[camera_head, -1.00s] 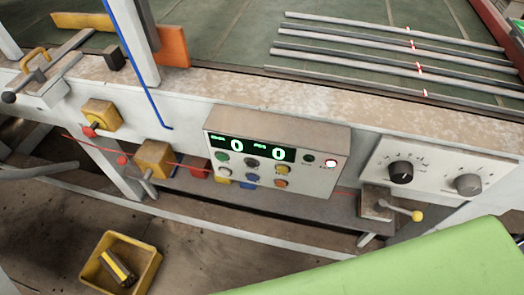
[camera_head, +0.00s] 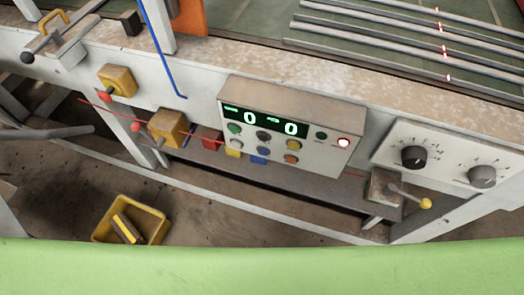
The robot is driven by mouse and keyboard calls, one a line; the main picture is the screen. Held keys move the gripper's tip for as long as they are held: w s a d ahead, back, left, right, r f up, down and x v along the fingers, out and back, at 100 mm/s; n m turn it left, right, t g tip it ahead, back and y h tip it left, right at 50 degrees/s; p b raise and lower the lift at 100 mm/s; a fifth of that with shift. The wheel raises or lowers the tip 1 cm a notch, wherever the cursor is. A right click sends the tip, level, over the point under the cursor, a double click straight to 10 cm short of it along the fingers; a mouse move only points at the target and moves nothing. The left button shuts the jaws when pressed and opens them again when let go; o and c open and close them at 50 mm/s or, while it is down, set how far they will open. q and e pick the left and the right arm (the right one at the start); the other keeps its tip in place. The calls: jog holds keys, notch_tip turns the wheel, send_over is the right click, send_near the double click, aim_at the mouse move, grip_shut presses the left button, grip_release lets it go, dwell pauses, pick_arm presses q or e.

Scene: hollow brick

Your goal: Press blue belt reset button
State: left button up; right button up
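A grey control box (camera_head: 285,125) is fixed to the front rail of the machine, a little right of the middle. Its display (camera_head: 265,121) shows two green zeros. Below the display are two rows of small round buttons. The blue button (camera_head: 264,151) is in the lower row, between a white button (camera_head: 235,143) and an orange one (camera_head: 291,159). A green button (camera_head: 234,128) and a dark one (camera_head: 263,136) sit in the row above, and a red-white lamp (camera_head: 343,142) glows at the right. Nothing covers the blue button. Neither gripper shows.
A panel with two knobs (camera_head: 450,165) and a yellow-tipped lever (camera_head: 425,203) are on the right. Yellow boxes (camera_head: 168,127) and a blue rod (camera_head: 160,50) are left of the control box. A yellow bin (camera_head: 130,218) stands on the floor. Metal bars (camera_head: 400,45) lie on top.

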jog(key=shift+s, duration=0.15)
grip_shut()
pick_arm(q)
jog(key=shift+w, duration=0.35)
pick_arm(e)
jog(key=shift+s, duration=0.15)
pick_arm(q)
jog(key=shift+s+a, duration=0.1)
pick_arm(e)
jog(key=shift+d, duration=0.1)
